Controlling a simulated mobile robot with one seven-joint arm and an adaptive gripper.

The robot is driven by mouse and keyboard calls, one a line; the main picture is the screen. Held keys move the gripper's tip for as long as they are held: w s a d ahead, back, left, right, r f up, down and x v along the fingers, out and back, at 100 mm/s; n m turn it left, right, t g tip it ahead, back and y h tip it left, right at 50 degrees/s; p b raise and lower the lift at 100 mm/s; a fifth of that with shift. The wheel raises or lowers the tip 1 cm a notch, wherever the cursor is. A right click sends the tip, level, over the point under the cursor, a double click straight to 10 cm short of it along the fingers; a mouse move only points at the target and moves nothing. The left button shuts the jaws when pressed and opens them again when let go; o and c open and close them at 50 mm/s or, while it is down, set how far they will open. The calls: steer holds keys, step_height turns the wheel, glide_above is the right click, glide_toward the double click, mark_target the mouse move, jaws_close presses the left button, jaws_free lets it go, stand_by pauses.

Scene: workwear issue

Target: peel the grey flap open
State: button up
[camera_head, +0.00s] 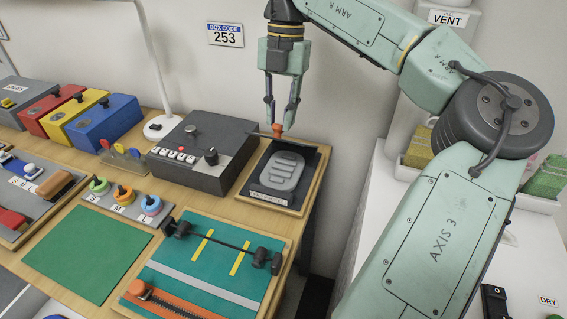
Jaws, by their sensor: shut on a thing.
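The grey flap (279,171) lies on a dark panel in a wooden-edged frame (270,203) at the table's right edge. It has raised ridges and looks flat against the panel. The exact contact between the fingers and the knob is small in the picture. Whether the knob is joined to the flap I cannot tell.
A grey control box (205,152) stands close on the left of the panel. A lamp base (161,126) is behind it. A teal board (190,290) with a black bar is in front. The wall is close behind my gripper. A white cabinet (365,225) stands right, across a gap.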

steer(key=shift+w+d, duration=0.1)
steer(key=shift+w+d+r, duration=0.2)
steer(key=shift+w+r, duration=0.25)
steer(key=shift+w, duration=0.1)
steer(key=shift+w+d+r, duration=0.2)
steer(key=shift+w+r, duration=0.25)
steer(key=shift+w, duration=0.05)
steer(key=o, duration=1)
steer(key=shift+c, duration=0.2)
